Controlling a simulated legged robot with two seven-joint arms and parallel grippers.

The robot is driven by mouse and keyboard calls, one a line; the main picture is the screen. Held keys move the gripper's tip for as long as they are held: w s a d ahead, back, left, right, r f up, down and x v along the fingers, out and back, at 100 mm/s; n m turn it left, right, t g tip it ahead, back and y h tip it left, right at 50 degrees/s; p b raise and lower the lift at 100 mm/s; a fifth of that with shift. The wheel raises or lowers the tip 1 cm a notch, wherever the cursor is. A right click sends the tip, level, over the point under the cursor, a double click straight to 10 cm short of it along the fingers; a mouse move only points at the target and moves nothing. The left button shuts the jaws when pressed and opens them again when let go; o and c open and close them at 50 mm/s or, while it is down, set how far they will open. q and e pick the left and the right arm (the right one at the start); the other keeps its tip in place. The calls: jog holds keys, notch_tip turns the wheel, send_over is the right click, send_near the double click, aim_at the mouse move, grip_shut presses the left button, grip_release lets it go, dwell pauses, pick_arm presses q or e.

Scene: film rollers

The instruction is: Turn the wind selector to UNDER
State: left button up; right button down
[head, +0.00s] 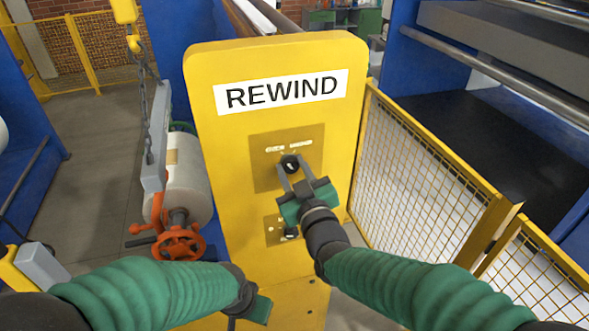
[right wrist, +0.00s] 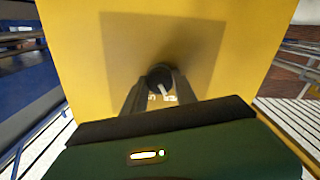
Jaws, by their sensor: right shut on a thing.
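The wind selector (head: 290,163) is a small black round knob with a pale pointer line. It sits on a square plate (head: 262,180) on the yellow REWIND panel, below two small white labels whose words are too small to read. My right gripper (head: 289,170) is shut on the knob, with one finger on each side. In the right wrist view, the knob (right wrist: 160,78) sits between the fingertips and its white pointer is tilted.
A second plate with a small black control (head: 291,232) is below, partly hidden by my right gripper. A roll (head: 186,185) with an orange handwheel (head: 178,243) hangs by a chain on the left. Yellow mesh fencing (head: 415,190) stands on the right.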

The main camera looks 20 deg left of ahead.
jog(key=shift+s+f, duration=0.1)
jog(key=shift+f, duration=0.15)
jog(key=shift+a+b, duration=0.1)
jog(key=shift+b, duration=0.25)
jog(key=shift+f+m+b, duration=0.25)
jog(key=shift+m+b, duration=0.25)
jog(key=shift+b, duration=0.15)
jog(key=m+b, duration=0.8)
jog(key=b, duration=0.2)
jog(key=shift+f, duration=0.15)
jog(key=shift+m+b, duration=1.4)
jog(key=shift+m, duration=0.1)
jog(key=shift+r, duration=0.2)
